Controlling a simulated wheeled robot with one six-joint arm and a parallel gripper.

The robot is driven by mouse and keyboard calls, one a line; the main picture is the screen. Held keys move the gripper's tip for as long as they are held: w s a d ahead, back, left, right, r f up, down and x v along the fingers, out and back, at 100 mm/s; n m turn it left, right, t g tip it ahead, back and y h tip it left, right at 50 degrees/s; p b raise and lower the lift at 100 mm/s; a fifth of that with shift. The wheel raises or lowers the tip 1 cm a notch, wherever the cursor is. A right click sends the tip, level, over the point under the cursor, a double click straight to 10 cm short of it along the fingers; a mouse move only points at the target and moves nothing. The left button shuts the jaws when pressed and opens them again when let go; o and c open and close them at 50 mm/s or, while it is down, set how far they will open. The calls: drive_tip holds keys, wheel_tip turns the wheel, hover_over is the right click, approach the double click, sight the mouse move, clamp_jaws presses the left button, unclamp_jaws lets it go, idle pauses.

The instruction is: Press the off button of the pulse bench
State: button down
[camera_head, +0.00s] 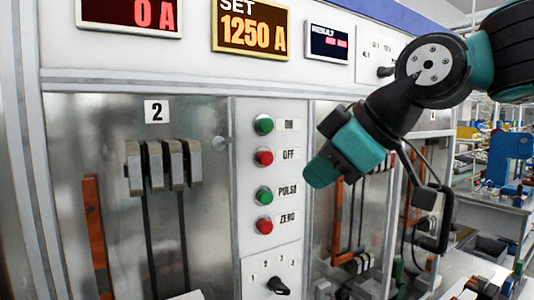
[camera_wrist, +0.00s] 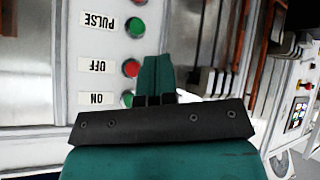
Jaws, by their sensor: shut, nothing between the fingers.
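The red OFF button (camera_head: 264,158) is on the pale panel strip of the pulse bench, second from the top in a column of buttons. It has an OFF label (camera_head: 288,154) at its right. In the wrist view, the panel is upside down and the red OFF button (camera_wrist: 131,68) shows just left of my fingertips. My gripper (camera_head: 320,174) is shut and empty, to the right of the OFF button in the head view. My gripper (camera_wrist: 156,62) partly overlaps the button's edge in the wrist view. I cannot tell the gap between fingertips and panel.
A green ON button (camera_head: 264,125) is above; a green PULSE button (camera_head: 264,196) and red ZERO button (camera_head: 264,226) are below. A rotary knob (camera_head: 278,286) is lower down. The displays read 0 A (camera_head: 140,14) and SET 1250 A (camera_head: 250,30). Metal clamps (camera_head: 163,165) protrude at left.

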sight(266, 158)
drive_tip(key=shift+w+a+p, duration=0.6)
drive_tip(key=shift+w+a, duration=0.2)
drive_tip(key=shift+w, duration=0.4)
drive_tip(key=shift+w+a+p, duration=0.55)
drive_tip(key=shift+w+a, duration=0.3)
drive_tip(key=shift+w, duration=0.4)
drive_tip(key=shift+w+a+p, duration=0.6)
drive_tip(key=shift+w+a, duration=0.2)
drive_tip(key=shift+w, duration=0.4)
drive_tip(key=shift+w+a, duration=0.25)
drive_tip(key=shift+w, duration=0.1)
drive_tip(key=shift+w+a+p, duration=0.25)
drive_tip(key=shift+w+p, duration=0.1)
drive_tip(key=shift+w, duration=0.05)
drive_tip(key=shift+s, duration=0.1)
idle(0.4)
drive_tip(key=shift+s+d+b, duration=0.5)
drive_tip(key=shift+s+b, duration=0.1)
drive_tip(key=shift+s, duration=0.1)
